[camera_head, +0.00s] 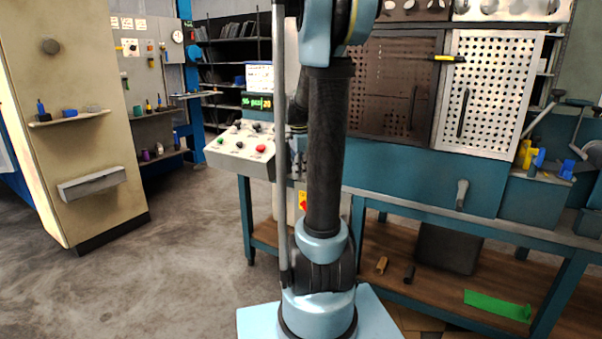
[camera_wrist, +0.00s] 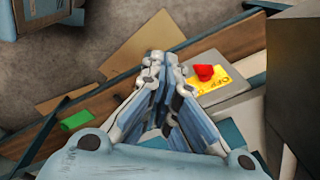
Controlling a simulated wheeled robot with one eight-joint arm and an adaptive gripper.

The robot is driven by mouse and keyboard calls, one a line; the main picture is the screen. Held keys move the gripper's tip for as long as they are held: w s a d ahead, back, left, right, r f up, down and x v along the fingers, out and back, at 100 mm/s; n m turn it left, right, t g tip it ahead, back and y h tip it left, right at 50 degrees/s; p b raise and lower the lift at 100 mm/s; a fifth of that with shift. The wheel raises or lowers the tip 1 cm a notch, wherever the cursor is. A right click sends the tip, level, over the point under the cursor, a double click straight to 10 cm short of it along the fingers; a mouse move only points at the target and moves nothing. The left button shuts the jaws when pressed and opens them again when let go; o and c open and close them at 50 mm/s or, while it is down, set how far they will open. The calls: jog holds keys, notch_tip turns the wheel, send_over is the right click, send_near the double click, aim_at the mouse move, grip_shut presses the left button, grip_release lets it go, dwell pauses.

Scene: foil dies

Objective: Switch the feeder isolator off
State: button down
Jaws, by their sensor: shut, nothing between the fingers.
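The feeder isolator shows in the wrist view as a red knob (camera_wrist: 205,72) on a yellow plate (camera_wrist: 212,84) with dark lettering, part of which seems to read OFF. The plate is on a grey box (camera_wrist: 228,103). My gripper (camera_wrist: 160,62) is shut and empty, its fingertips just left of the red knob in the picture with a small gap visible between them. In the head view a bit of the yellow and red isolator (camera_head: 303,200) shows beside my arm, which hides part of it. My gripper does not show in the head view.
A sloped control panel (camera_head: 243,149) with buttons stands above the isolator at the left. The blue bench (camera_head: 420,180) runs right. A wooden lower shelf (camera_head: 400,284) carries a green piece (camera_head: 497,306) and a dark bin (camera_head: 448,248). Open floor (camera_head: 170,260) lies left.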

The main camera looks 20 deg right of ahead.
jog(key=s+a+f+n, duration=0.2)
jog(key=s+n, duration=0.3)
jog(key=s, duration=0.4)
jog(key=s+a+f+n+t, duration=0.1)
jog(key=s+a+f+n, duration=0.1)
jog(key=s+n, duration=0.4)
jog(key=s+a+f+n, duration=0.3)
jog(key=s+n, duration=0.3)
jog(key=s, duration=0.6)
jog(key=shift+s+f, duration=0.2)
jog(key=shift+f, duration=0.6)
